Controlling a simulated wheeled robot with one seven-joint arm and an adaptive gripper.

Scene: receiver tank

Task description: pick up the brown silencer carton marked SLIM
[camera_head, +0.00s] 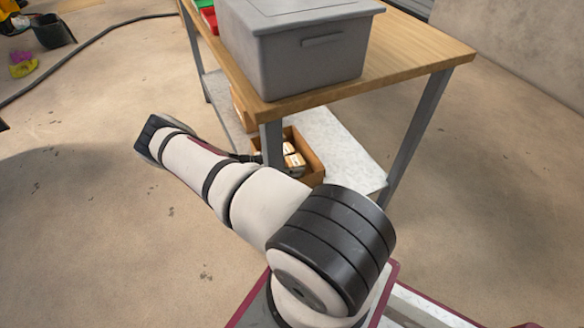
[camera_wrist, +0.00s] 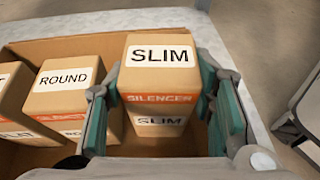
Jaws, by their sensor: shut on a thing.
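The brown silencer carton marked SLIM (camera_wrist: 160,80) stands between the two fingers of my gripper (camera_wrist: 165,120) in the wrist view. It has a white SLIM label on its top and front and an orange SILENCER band. My gripper is shut on it, one finger on each side. Its underside is hidden, so I cannot tell whether it touches the box floor. In the head view, my arm and the table leg hide the gripper and this carton cannot be told apart.
An open brown box (camera_wrist: 25,162) holds a ROUND carton (camera_wrist: 65,85) and others left of my gripper. The box stands on the table's lower shelf (camera_head: 345,160). A table leg (camera_head: 272,148) is close to my arm. A grey lidded bin (camera_head: 310,55) stands on the tabletop above.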

